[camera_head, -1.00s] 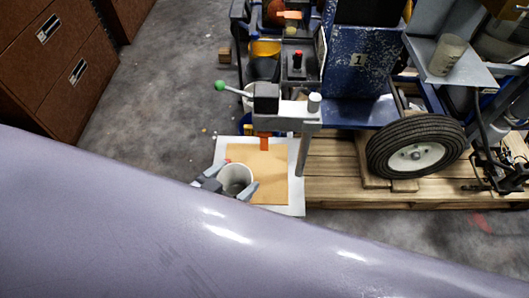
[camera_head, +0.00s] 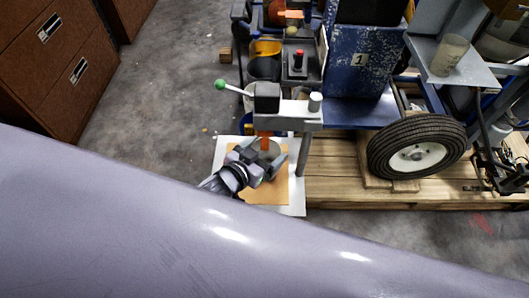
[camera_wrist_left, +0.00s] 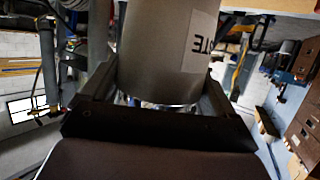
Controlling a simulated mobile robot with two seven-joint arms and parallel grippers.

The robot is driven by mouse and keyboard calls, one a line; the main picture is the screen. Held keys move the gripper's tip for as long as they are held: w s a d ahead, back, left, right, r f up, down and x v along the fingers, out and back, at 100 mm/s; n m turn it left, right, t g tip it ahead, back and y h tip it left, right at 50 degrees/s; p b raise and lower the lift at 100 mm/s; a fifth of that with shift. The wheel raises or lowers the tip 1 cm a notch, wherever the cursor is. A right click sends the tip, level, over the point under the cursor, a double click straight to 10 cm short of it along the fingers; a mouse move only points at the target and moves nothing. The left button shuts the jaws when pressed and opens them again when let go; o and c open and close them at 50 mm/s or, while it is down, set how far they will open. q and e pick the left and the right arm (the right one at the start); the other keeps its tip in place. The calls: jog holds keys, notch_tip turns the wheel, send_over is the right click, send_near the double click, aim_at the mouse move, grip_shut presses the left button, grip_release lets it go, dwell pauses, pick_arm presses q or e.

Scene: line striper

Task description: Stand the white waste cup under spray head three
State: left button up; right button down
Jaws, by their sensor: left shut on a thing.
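The waste cup (camera_head: 272,150) is between the fingers of my left gripper (camera_head: 266,162) in the head view, mostly hidden by the gripper and the spray head. In the left wrist view the cup (camera_wrist_left: 160,45) fills the space between the fingers and looks grey in shadow. A white label (camera_wrist_left: 200,45) on it shows the letters "TE", upside down. The spray head (camera_head: 265,138) with an orange tip hangs from a grey arm and overlaps the cup in the head view. I cannot tell whether the cup touches the board below. My right gripper is not in view.
A tan pad (camera_head: 262,192) lies on a white board (camera_head: 296,208) under the spray head. A grey post (camera_head: 304,155) stands just right of the gripper. A green-knobbed lever (camera_head: 220,86) sticks out left. A wheel (camera_head: 415,148) and wooden pallet (camera_head: 350,185) are at the right.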

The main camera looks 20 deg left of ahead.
pick_arm(q)
jog(key=shift+f, duration=0.2)
jog(key=shift+f, duration=0.2)
jog(key=o, duration=1.1)
jog(key=shift+r, duration=0.1)
jog(key=shift+r, duration=0.2)
jog(key=p+v, duration=0.1)
jog(key=v, duration=1.1)
jog(key=shift+s+a+f+n+g+y+p, duration=0.15)
jog(key=shift+s+a+f+g+y, duration=0.3)
jog(key=shift+s+f, duration=0.55)
jog(key=shift+s+a+f+n+g+y+p, duration=0.1)
jog(key=shift+s+a+f+n+g+y, duration=0.2)
jog(key=shift+s+a+f+g, duration=0.65)
jog(key=shift+s+a+f+n+g+y+p, duration=0.15)
jog(key=shift+s+f+y, duration=0.35)
jog(key=shift+s, duration=0.9)
